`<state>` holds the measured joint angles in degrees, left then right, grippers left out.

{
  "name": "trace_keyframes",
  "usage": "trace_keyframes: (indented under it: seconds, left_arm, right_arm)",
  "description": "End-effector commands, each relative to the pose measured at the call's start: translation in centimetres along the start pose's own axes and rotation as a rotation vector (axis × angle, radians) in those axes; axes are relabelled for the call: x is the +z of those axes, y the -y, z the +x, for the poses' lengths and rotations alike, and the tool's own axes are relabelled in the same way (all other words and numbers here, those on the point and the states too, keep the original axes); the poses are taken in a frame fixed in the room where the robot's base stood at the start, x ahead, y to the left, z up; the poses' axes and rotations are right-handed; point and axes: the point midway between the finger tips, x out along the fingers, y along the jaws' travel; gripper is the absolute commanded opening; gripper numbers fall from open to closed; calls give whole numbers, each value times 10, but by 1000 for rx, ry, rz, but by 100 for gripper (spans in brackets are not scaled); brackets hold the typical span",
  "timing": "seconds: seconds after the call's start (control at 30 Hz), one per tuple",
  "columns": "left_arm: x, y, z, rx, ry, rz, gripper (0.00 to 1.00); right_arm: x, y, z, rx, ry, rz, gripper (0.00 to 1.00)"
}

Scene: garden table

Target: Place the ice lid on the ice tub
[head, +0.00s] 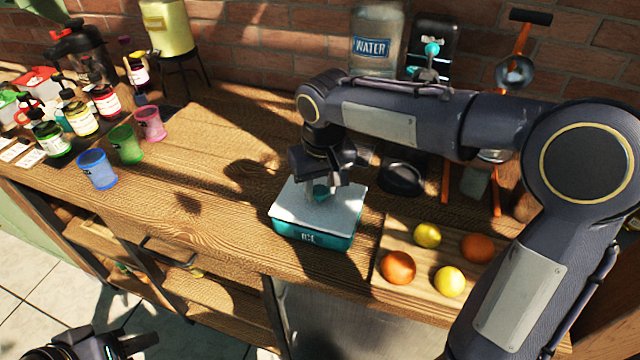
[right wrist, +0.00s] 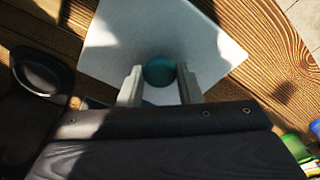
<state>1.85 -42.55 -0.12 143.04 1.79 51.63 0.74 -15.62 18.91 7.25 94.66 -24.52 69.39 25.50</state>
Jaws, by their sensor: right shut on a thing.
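The ice tub (head: 300,236) is a teal box with "ICE" on its front, standing on the wooden counter. The ice lid (head: 345,208) is a pale flat square with a teal round knob (head: 321,192). It lies over the tub's top, roughly lined up with it. I cannot tell whether a small gap is left between them. My right gripper (head: 321,190) points down and is shut on the lid's knob. The right wrist view shows the lid (right wrist: 215,55) and the knob (right wrist: 159,71) between the fingers. My left gripper (head: 95,345) is partly cut off at the bottom left, away from the counter.
A wooden board (head: 420,275) with lemons and oranges lies right of the tub. A dark round dish (head: 401,179) sits behind it. Blue (head: 97,169), green and pink cups and several bottles stand at the left. The counter between cups and tub is clear.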

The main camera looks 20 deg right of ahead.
Motion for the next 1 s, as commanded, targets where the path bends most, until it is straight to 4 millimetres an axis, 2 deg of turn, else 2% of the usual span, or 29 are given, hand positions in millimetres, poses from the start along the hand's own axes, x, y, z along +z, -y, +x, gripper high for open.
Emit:
trace_keyframes:
  seconds: [0.33,0.37,0.5,0.8,0.93,1.0]
  left_arm:
    - [3,3,6,0,0,0,36]
    - [3,2,5,0,0,0,36]
    - [2,2,5,0,0,0,36]
    - [2,2,4,0,0,0,36]
    - [-2,-2,-4,0,0,0,36]
    - [-1,0,-1,0,0,0,36]
  right_arm:
    - [1,0,11,0,0,0,8]
    - [1,0,10,0,0,0,34]
    - [1,0,9,0,0,0,52]
    - [1,0,8,0,0,0,53]
    - [-1,0,-6,-1,-2,0,53]
    - [-1,0,-14,-1,-5,1,53]
